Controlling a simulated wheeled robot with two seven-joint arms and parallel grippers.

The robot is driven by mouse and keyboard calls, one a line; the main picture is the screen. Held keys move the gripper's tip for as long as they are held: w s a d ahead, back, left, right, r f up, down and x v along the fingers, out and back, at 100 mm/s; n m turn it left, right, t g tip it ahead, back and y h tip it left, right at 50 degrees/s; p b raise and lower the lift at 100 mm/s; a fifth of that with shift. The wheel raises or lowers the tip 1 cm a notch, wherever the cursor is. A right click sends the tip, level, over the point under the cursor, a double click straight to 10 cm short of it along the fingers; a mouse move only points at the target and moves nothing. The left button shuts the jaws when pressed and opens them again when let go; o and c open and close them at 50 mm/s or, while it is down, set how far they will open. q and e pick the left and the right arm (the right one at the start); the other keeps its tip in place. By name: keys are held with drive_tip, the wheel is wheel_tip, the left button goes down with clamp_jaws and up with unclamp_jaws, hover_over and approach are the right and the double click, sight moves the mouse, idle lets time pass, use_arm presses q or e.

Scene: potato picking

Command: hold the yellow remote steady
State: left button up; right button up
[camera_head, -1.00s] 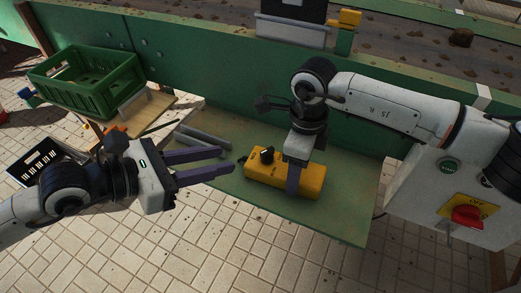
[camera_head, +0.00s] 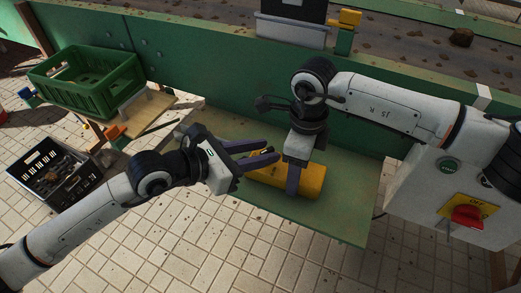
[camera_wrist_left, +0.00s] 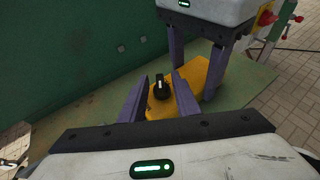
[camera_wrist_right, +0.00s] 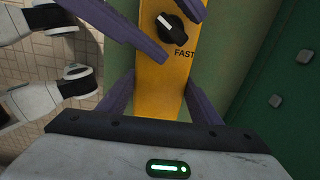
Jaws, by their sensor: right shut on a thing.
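The yellow remote (camera_head: 314,180) lies on the green shelf, with a black knob (camera_wrist_right: 171,28) and the word FAST on its top. My right gripper (camera_head: 293,188) points down and is shut across the remote's sides; the right wrist view shows a purple finger along each side of the remote (camera_wrist_right: 160,92). My left gripper (camera_head: 272,150) is open over the remote's left end. In the left wrist view its fingers stand apart on either side of the knob (camera_wrist_left: 160,88); whether they touch it I cannot tell. The head view mostly hides the knob behind the left fingers.
The green shelf (camera_head: 340,215) has bare room at its front and right. A green crate (camera_head: 85,88) sits on a side stand, with a black crate (camera_head: 62,170) on the tiles below. A switch box with a red knob (camera_head: 467,217) stands at the right. A green wall (camera_head: 225,85) rises behind.

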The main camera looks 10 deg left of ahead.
use_arm(q)
clamp_jaws()
drive_tip(key=shift+f+m+g+h, duration=0.15)
drive_tip(key=shift+m+g+h, duration=0.15)
drive_tip(key=shift+m+g, duration=0.25)
drive_tip(key=shift+w+a+f+m+g+h, duration=0.15)
drive_tip(key=shift+m+g+h, duration=0.25)
drive_tip(key=shift+m+g, duration=0.3)
drive_tip(key=shift+w+a+m+g+h, duration=0.1)
drive_tip(key=shift+m+g+h, duration=0.3)
drive_tip(key=shift+m+g, duration=0.25)
use_arm(e)
drive_tip(key=shift+a+r, duration=0.1)
use_arm(q)
drive_tip(key=m+g, duration=0.1)
drive_tip(key=g, duration=0.1)
drive_tip(key=m+g, duration=0.2)
drive_tip(key=w+m+g+h, duration=0.1)
drive_tip(key=m+g, duration=0.1)
drive_tip(key=shift+m+g, duration=1.1)
drive_tip(key=shift+g, duration=0.2)
